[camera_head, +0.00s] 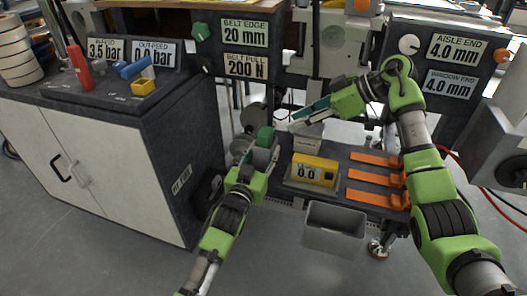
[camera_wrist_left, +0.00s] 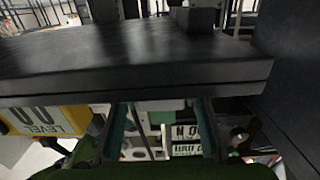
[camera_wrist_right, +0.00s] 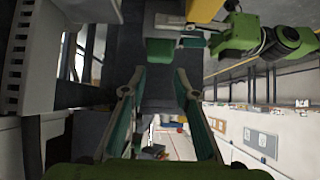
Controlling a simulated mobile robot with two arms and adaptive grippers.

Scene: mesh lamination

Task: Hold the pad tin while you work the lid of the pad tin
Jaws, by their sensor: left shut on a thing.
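The pad tin looks like a small pale grey box (camera_head: 308,138) behind the yellow level on the low dark shelf. My left gripper (camera_head: 283,145) comes in from the left and is shut on it. In the left wrist view a pale edge of the tin (camera_wrist_left: 160,105) shows between the teal fingers (camera_wrist_left: 160,122); a dark slab hides much of that view. My right gripper (camera_head: 295,122) is above the tin, its fingers pointing left. In the right wrist view its fingers (camera_wrist_right: 162,80) are apart with nothing clearly between them. I cannot make out the lid.
The yellow level (camera_head: 313,171) stands in front of the tin, with several orange tools (camera_head: 375,178) to its right. A grey bin (camera_head: 334,228) stands below. A cabinet (camera_head: 100,150) is at left; machine panels (camera_head: 250,50) rise behind.

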